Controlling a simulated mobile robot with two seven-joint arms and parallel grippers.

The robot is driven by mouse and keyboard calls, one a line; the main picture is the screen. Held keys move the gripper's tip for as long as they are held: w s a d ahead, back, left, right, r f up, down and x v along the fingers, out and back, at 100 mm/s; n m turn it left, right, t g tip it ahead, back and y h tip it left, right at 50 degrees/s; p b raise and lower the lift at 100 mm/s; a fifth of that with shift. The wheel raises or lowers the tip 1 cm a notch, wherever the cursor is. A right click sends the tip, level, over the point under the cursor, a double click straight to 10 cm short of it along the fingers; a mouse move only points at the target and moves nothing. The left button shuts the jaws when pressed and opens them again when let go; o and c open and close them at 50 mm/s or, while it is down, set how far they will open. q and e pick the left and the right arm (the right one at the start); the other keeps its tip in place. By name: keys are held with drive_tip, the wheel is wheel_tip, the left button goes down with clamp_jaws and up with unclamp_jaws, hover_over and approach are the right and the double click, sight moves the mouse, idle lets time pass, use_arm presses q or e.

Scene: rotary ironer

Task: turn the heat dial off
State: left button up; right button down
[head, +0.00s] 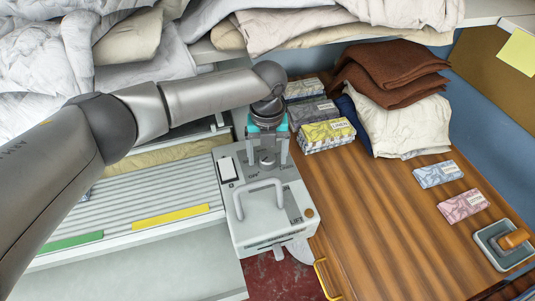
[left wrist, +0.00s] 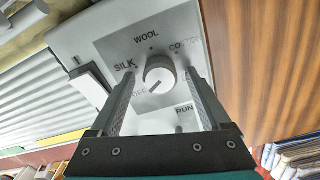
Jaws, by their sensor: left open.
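The heat dial (left wrist: 159,74) is a round pale knob on the grey ironer's control box (head: 240,224). Its dark mark points to the lower left, toward a small label partly hidden by a finger. SILK, WOOL and a partly covered COTTON label surround it. In the head view the dial (head: 267,158) sits below my left gripper (head: 268,148), which points down at the panel. In the left wrist view the left gripper (left wrist: 160,76) is open, one finger on each side of the dial, with gaps showing. I cannot tell whether the fingertips reach down beside it.
A pale rocker switch (head: 227,169) lies left of the dial, and a raised handle (head: 260,199) stands nearer the front. Patterned packets (head: 327,135) and folded cloths (head: 392,70) lie on the wooden table (head: 362,212) at right. Slatted boards (head: 155,190) lie left.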

drive_tip(key=shift+w, duration=0.1)
use_arm(q)
drive_tip(key=c, duration=0.7)
clamp_jaws()
use_arm(e)
drive_tip(key=shift+a, duration=0.3)
drive_tip(key=shift+r, duration=0.15)
